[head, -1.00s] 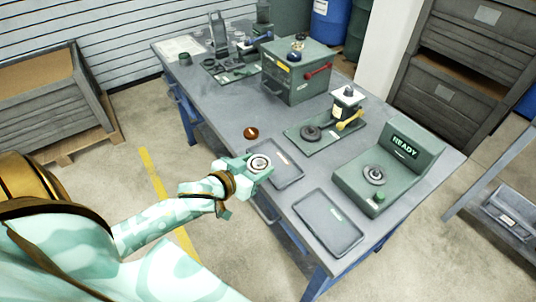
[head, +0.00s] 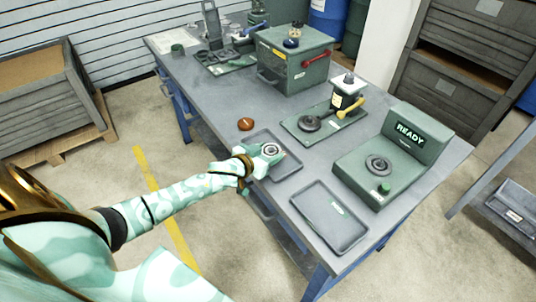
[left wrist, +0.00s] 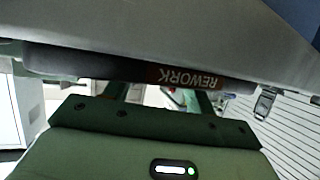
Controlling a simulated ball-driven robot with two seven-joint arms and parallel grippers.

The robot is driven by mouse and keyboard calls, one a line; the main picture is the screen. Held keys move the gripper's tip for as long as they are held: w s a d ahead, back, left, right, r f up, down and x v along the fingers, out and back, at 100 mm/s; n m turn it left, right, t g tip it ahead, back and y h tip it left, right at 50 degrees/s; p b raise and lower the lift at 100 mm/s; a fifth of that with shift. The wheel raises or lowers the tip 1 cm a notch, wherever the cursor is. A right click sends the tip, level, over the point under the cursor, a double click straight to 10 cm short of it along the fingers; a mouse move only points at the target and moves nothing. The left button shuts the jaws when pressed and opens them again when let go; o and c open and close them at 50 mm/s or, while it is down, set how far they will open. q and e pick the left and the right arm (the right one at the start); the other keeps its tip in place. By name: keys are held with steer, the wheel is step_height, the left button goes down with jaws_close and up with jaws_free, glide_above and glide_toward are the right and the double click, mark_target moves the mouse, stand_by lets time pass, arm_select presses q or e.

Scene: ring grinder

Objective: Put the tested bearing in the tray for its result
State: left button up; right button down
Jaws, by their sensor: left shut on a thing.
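My left gripper (head: 266,152) is shut on a grey ring-shaped bearing (head: 272,149) and holds it at the near tray (head: 289,167), beside the table's front edge. I cannot tell whether the bearing touches this tray. In the left wrist view a dark tray rim (left wrist: 110,68) carries an upside-down label reading REWORK; the bearing is not clear there. A second tray (head: 328,217) lies empty to the right, with a small greenish label too small to read. The tester (head: 372,186) behind it shows READY and has a round fitting on top. My right gripper is not in view.
An orange-brown round object (head: 245,124) lies left of the near tray. A green plate with a press-like fixture (head: 345,98) and a green box with a red handle (head: 292,62) stand farther back. Bare tabletop separates the two trays.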

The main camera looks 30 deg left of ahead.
arm_select(q)
steer(key=shift+r, duration=0.15)
steer(key=o, duration=1.2)
steer(key=shift+f, duration=0.2)
steer(key=shift+o, duration=0.2)
steer(key=shift+s+r, duration=0.1)
steer(key=shift+r, duration=0.15)
steer(key=p+v, duration=0.3)
steer(key=v, duration=0.8)
steer(key=shift+s+r, duration=0.15)
steer(key=shift+s, duration=0.2)
steer(key=shift+a, duration=0.15)
